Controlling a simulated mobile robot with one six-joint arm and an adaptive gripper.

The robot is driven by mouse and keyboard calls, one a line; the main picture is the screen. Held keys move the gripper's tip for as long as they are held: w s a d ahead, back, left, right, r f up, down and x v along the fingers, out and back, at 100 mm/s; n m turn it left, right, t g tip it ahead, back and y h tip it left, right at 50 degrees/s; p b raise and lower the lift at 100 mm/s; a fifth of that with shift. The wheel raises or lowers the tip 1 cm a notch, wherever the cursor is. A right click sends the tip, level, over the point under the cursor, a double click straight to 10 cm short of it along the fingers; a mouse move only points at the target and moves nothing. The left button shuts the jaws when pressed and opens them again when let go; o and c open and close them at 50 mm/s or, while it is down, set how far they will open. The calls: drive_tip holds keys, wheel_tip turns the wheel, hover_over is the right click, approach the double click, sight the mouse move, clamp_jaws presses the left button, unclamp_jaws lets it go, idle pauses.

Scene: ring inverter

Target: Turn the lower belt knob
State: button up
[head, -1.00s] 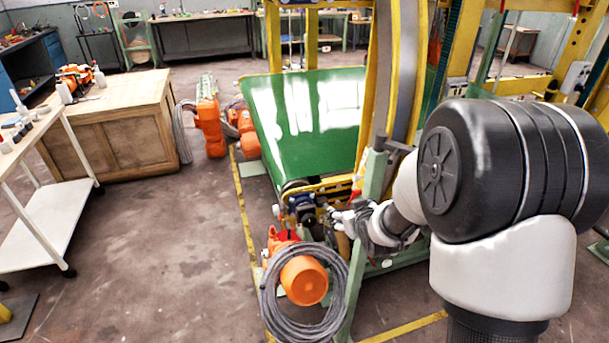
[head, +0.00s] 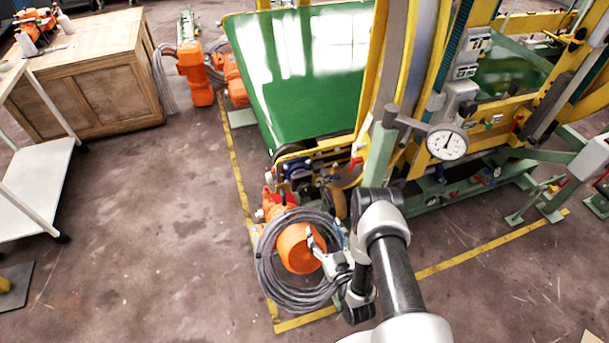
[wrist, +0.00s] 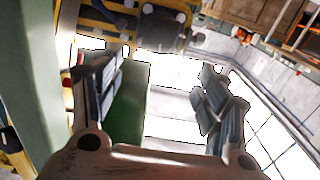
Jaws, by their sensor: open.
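The green belt (head: 305,75) slopes down toward a yellow and blue frame end (head: 300,170) with dark rollers in the head view. I cannot tell which small part there is the lower belt knob. My gripper (head: 315,245) appears in front of an orange motor (head: 296,262) and its grey cable coil (head: 268,275), below the belt's lower end. In the wrist view my gripper (wrist: 156,72) has its two fingers spread with nothing held between them. A yellow and dark part (wrist: 135,22) shows beyond the fingertips, and a green surface (wrist: 127,110) shows between the fingers.
A green post (head: 379,155) rises just beside my arm; a green post also fills the wrist view's left side (wrist: 30,70). A dial gauge (head: 447,143) is on the machine to the right.

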sight(306, 192)
drive_tip(key=b+x, duration=0.2)
drive_tip(key=x, duration=0.6)
drive_tip(key=b+x, duration=0.3)
drive_tip(key=x, duration=0.5)
drive_tip(key=shift+w+a+r, duration=0.25)
drive_tip(key=shift+w, duration=0.1)
drive_tip(key=c, duration=1.1)
